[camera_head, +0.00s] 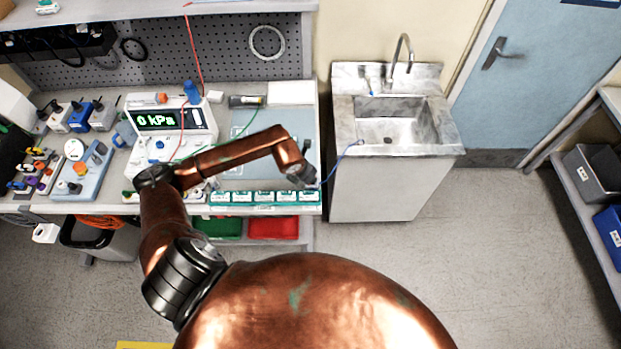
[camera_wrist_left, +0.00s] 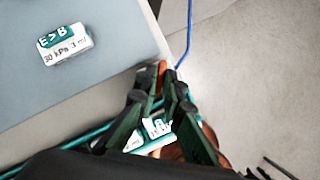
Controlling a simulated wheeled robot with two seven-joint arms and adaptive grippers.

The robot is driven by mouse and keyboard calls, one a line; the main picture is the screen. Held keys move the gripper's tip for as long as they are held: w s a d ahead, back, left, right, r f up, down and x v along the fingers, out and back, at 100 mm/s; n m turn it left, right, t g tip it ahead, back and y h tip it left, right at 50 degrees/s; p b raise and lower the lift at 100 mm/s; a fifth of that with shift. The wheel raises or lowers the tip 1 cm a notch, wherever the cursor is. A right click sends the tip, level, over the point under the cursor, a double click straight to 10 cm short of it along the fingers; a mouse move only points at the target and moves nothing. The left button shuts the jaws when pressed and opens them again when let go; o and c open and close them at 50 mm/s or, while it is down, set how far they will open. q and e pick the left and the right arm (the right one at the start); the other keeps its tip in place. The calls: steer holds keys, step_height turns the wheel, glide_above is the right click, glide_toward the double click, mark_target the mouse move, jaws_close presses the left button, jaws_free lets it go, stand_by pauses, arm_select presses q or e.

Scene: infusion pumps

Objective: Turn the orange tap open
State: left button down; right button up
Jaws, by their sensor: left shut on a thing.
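My left gripper (camera_head: 306,174) is at the right front corner of the workbench, mostly hidden by its own arm. In the left wrist view my left gripper (camera_wrist_left: 164,84) has its dark fingers close together, shut on a small orange piece, which appears to be the orange tap (camera_wrist_left: 162,68). Only a sliver of the tap shows, at the bench edge; its handle angle cannot be told. A blue tube (camera_wrist_left: 189,30) runs from beside it, and in the head view the tube (camera_head: 345,154) reaches towards the sink. My right gripper is not in view.
A labelled card (camera_wrist_left: 66,44) lies beside my gripper. The sink (camera_head: 391,120) stands right of a narrow gap. The floor in front is clear.

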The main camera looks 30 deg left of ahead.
arm_select(q)
steer(key=c, duration=2.1)
jaws_free()
steer(key=v, duration=1.2)
